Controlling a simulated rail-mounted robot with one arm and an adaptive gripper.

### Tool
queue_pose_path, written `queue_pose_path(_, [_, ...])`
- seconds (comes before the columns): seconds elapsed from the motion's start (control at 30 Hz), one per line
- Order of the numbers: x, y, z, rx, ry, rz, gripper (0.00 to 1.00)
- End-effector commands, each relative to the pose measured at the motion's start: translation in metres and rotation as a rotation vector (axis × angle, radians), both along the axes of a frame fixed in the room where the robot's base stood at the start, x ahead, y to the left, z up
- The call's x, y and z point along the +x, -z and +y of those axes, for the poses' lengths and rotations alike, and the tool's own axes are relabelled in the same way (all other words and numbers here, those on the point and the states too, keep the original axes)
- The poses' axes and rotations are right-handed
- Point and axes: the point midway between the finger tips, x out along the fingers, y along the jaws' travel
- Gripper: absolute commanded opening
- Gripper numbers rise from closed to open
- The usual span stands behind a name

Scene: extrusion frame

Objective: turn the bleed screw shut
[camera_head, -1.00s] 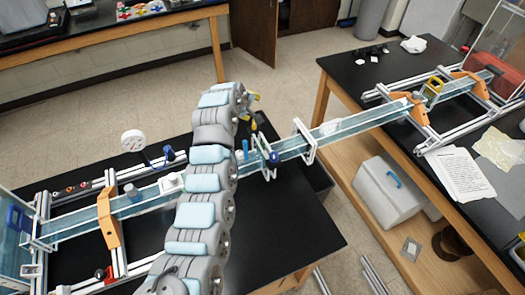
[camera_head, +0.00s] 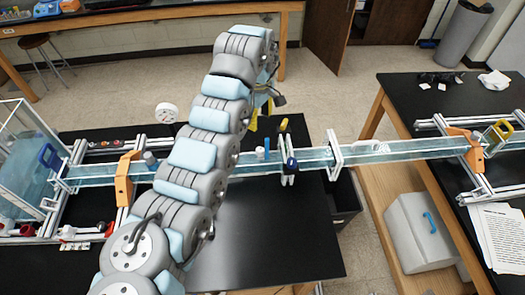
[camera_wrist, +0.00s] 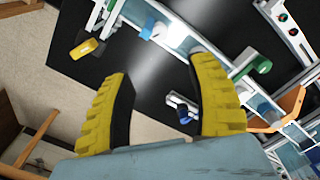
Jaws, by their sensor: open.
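I cannot tell for certain which part is the bleed screw. A white fitting (camera_wrist: 170,36) sits on the clear water channel (camera_wrist: 197,52) in the wrist view, with a small blue cylinder (camera_wrist: 147,31) beside it. In the head view, a small blue upright part (camera_head: 267,143) stands on the channel (camera_head: 315,155) just right of my arm. My gripper (camera_wrist: 160,72) is open, with its yellow fingers apart and nothing between them. The fingertips appear short of the channel. In the head view my arm hides most of the gripper; one yellow finger (camera_head: 254,119) shows.
A white gauge (camera_head: 166,112) stands left of my arm; an orange support (camera_head: 124,180) holds the channel. The black table's front right is clear.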

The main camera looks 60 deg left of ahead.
Motion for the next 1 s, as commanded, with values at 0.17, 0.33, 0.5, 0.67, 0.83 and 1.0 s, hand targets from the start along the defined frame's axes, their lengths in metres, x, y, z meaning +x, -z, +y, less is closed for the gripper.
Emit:
queue_pose_path(0.17, [0.001,0.019,-0.001,-0.002,-0.001,-0.001,0.58])
queue_pose_path(0.33, [0.001,0.039,-0.001,-0.003,0.0,-0.001,0.58])
queue_pose_path(0.5, [0.002,0.057,-0.001,0.0,0.001,-0.002,0.58])
queue_pose_path(0.67, [0.001,0.077,-0.002,-0.002,0.001,-0.001,0.58])
queue_pose_path(0.83, [0.001,0.099,-0.001,-0.001,0.002,0.0,0.58])
queue_pose_path(1.0, [-0.001,0.115,0.0,-0.001,0.0,0.003,0.58])
